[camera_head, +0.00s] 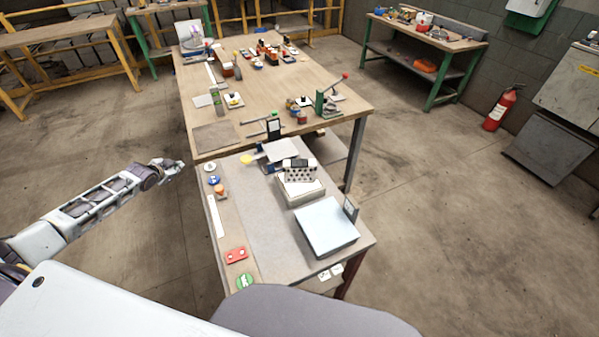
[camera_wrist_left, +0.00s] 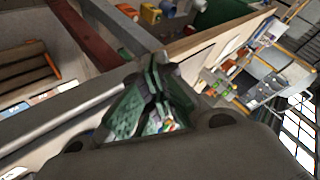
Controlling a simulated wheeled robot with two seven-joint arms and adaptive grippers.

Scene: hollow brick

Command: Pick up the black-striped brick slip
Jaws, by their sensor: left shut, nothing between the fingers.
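I cannot make out a black-striped brick slip for certain in either view. On the near table (camera_head: 262,235), a white block with black spots (camera_head: 300,173) stands on a pale box (camera_head: 300,192). A flat red piece (camera_head: 236,255) with pale marks lies near the left edge. My left gripper (camera_head: 176,166) is shut and empty, in the air left of the near table and apart from everything on it. Its fingers also show in the left wrist view (camera_wrist_left: 158,98). My right gripper is not in view.
A white-topped device (camera_head: 326,226) takes up the near table's right side. Small items line its left edge; the grey middle is mostly clear. A longer table (camera_head: 300,80) with many small items adjoins behind. A red fire extinguisher (camera_head: 500,108) stands at right. Open floor lies at left.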

